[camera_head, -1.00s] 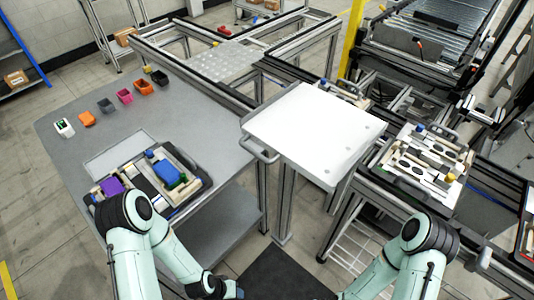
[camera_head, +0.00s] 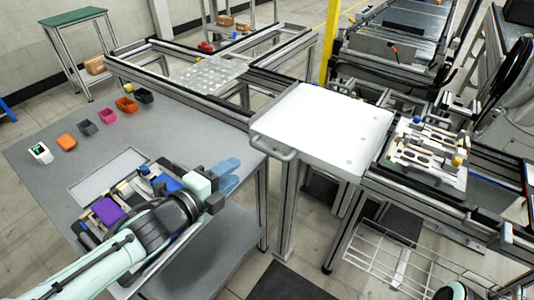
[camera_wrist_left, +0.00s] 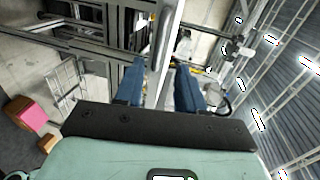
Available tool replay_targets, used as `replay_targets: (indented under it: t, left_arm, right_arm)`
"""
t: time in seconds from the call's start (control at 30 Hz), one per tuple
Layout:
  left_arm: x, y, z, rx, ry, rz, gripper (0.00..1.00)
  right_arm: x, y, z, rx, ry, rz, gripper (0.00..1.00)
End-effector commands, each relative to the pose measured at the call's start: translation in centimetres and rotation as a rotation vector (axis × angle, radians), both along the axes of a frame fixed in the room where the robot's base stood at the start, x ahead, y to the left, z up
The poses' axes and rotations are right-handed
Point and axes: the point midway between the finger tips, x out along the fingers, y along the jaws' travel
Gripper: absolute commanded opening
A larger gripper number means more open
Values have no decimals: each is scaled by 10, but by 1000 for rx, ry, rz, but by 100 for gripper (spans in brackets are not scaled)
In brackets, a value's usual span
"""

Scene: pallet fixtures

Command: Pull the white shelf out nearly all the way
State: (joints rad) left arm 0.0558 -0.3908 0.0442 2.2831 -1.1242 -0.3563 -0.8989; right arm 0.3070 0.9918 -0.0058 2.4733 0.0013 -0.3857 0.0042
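The white shelf (camera_head: 325,125) is a flat white plate on a metal frame, right of the grey table. Its grey handle (camera_head: 272,147) is a bar along the near left edge. My left gripper (camera_head: 230,177) has blue fingers and is a little left of the handle, over the table's right edge, apart from the handle. In the left wrist view the fingers (camera_wrist_left: 158,88) stand apart with a pale bar beyond the gap; I cannot tell whether it is the shelf. Only a bit of my right arm shows at the bottom right; its gripper is out of view.
The grey table (camera_head: 110,160) carries several small coloured bins and a black tray of parts (camera_head: 82,232) under my left arm. A fixture tray (camera_head: 428,150) sits right of the shelf. Metal rails (camera_head: 190,62) run behind.

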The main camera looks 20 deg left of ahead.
Motion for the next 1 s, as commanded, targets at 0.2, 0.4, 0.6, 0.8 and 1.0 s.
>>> replay_targets:
  t: [0.2, 0.4, 0.6, 0.8, 1.0]
  left_arm:
    - [26, -9, -8, 0, 2, -2, 39]
    - [66, -24, -18, -2, 3, 0, 39]
    - [100, -36, -25, -3, 2, 0, 39]
    - [118, -43, -27, -2, 1, 0, 39]
    - [122, -44, -27, -2, 1, 0, 39]
  right_arm:
    - [-3, 0, -10, 0, 3, 0, 49]
    - [-6, 0, -21, -1, 7, -1, 49]
    - [-9, 0, -29, 0, 10, -1, 49]
    - [-8, 0, -33, -1, 7, -1, 49]
    - [-8, 0, -33, 0, 6, -1, 49]
